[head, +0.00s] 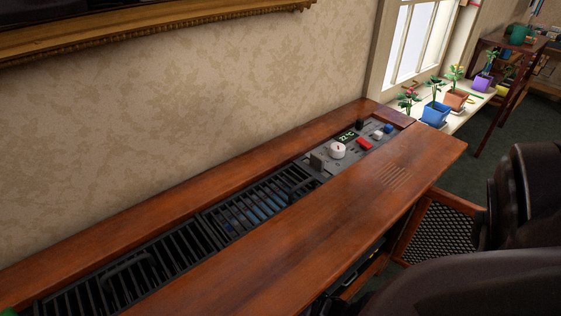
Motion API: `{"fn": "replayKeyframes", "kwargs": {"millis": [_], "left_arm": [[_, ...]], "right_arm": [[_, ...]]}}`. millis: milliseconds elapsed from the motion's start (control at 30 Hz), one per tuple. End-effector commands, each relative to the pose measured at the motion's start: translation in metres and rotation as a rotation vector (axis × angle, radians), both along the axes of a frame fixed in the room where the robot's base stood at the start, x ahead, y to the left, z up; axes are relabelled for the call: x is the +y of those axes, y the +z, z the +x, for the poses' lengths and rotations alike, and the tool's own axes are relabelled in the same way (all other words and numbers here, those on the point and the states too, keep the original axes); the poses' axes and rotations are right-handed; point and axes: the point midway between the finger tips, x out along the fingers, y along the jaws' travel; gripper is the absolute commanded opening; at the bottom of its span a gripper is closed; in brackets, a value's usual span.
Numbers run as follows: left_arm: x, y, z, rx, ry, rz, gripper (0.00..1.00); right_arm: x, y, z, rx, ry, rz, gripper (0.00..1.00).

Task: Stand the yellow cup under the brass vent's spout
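I see no yellow cup that I can be sure of, and no brass vent or spout. Neither of my grippers is in view. A dark rounded arm, which looks like my right one, fills the lower right, and its gripper end does not show. A long wooden mantel (270,255) runs from the lower left to the window. Black grilles (105,280) are set into its top. A grey control panel (325,172) with a white knob (337,150), a red button (364,144) and a lit display (347,137) sits at the far end.
Potted plants in blue (435,114), orange (455,99) and purple (482,83) pots stand on the white windowsill (462,113). A mesh-panelled door (440,230) stands open below the mantel. The mantel's front wooden strip is clear.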

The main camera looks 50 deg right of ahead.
Motion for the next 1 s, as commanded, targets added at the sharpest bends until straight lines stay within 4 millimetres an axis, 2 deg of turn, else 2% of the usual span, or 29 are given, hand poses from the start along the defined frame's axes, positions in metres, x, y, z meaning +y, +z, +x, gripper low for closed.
{"fn": "replayKeyframes", "kwargs": {"millis": [33, 333, 500, 533, 667, 1000], "left_arm": [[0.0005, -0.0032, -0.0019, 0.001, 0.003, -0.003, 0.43], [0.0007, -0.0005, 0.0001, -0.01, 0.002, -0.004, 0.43], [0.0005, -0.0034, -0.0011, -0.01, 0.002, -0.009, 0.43], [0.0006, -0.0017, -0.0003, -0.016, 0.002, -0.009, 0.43], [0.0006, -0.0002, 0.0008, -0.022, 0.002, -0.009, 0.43], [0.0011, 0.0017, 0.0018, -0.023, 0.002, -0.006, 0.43]], "right_arm": [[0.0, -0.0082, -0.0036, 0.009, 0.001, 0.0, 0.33], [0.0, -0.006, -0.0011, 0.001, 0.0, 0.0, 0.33], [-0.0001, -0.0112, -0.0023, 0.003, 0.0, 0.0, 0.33], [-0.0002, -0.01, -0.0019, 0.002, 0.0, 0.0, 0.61], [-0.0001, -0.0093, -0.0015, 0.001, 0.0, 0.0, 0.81], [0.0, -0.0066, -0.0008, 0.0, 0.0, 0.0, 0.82]]}}
